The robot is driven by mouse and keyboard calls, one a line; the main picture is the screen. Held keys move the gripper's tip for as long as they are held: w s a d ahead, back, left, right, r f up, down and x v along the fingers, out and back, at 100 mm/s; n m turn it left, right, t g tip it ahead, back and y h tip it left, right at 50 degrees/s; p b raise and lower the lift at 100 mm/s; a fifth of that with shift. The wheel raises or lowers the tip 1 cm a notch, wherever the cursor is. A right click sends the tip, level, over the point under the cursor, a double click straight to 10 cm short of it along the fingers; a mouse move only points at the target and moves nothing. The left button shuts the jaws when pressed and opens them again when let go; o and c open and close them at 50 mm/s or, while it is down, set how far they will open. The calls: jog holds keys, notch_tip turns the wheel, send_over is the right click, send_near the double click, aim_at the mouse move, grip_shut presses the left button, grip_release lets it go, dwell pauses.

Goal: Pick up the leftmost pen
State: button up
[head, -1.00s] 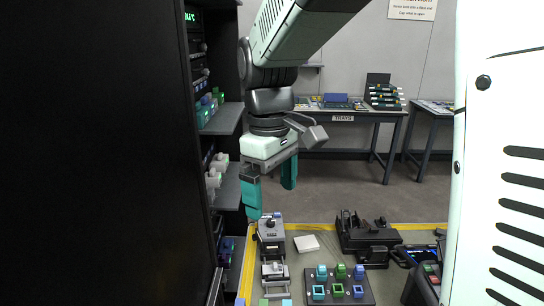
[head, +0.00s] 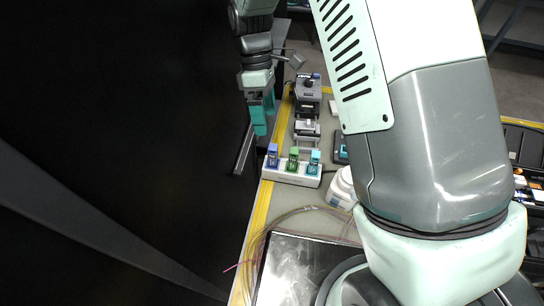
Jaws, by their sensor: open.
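I cannot make out any pen for certain in the current head view. My gripper (head: 263,118) has teal fingers and points down at the upper left, over the left edge of the bench. It is open, and I see nothing between its fingers. It is a little above and left of a white block (head: 292,174) that holds blue, green and teal clips. My own large arm link hides much of the bench's middle and right.
A dark device (head: 308,90) and a small fixture (head: 306,132) stand right of my gripper. Loose fibres (head: 296,212) lie by a shiny dark plate (head: 295,265). A dark tray (head: 535,150) with small items is at the right edge. A black cabinet wall (head: 120,130) fills the left.

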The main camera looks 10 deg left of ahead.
jog(key=shift+x, duration=1.55)
jog(key=v, duration=1)
